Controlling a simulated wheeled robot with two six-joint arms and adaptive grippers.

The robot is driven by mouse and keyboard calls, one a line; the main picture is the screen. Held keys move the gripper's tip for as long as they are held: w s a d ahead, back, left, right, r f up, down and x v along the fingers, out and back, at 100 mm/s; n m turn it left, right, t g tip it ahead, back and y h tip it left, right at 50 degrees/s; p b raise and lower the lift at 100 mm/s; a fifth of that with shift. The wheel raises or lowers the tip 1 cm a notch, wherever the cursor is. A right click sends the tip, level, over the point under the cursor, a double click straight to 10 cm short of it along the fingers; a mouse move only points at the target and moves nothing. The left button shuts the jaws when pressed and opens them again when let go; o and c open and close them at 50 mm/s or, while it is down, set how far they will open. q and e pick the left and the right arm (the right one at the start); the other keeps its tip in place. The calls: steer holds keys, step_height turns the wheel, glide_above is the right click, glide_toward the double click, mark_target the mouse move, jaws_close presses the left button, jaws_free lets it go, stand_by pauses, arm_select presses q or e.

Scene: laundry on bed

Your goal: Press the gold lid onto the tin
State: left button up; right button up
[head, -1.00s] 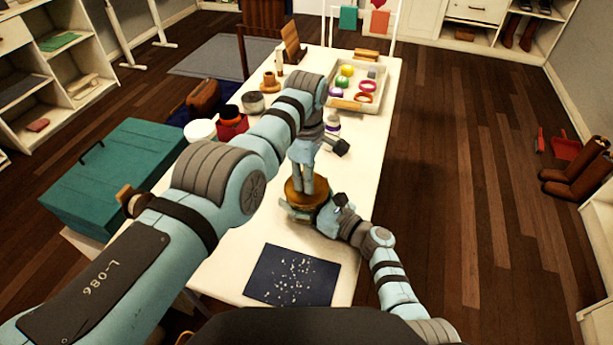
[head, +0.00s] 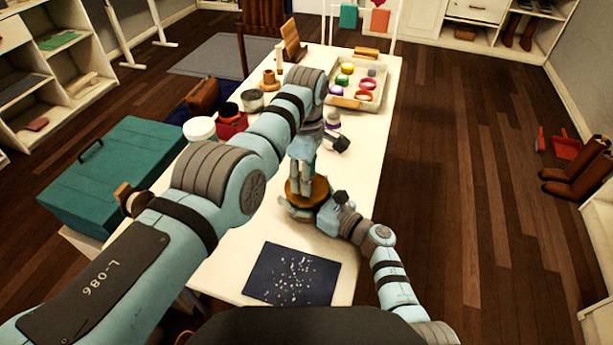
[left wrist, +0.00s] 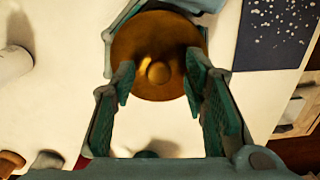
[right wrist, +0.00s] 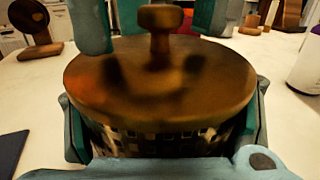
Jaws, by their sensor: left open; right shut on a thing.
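The round gold lid (head: 320,188) lies on top of the tin, knob upward. In the right wrist view the lid (right wrist: 160,85) covers the tin's top and looks nearly level; I cannot tell whether it is fully seated. The patterned tin (right wrist: 165,140) stands between the fingers of my right gripper (head: 312,212), which is shut on it. My left gripper (head: 300,188) points down over the lid. The tin is mostly hidden in the head view.
A dark speckled mat (head: 292,275) lies at the table's near end. A teal box (head: 125,175) stands at the left. Jars, a red container (head: 230,125) and a tray (head: 375,105) of colourful items occupy the far part. The table's right edge is close to my right arm.

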arm_select(q)
step_height(320, 180, up, 7)
steer(key=shift+f, duration=0.15)
arm_select(e)
steer(key=o, duration=1.8)
steer(key=v, duration=1.2)
arm_select(q)
steer(key=shift+f, duration=0.1)
arm_select(e)
steer(key=shift+s+f, duration=0.1)
steer(key=shift+s, duration=0.05)
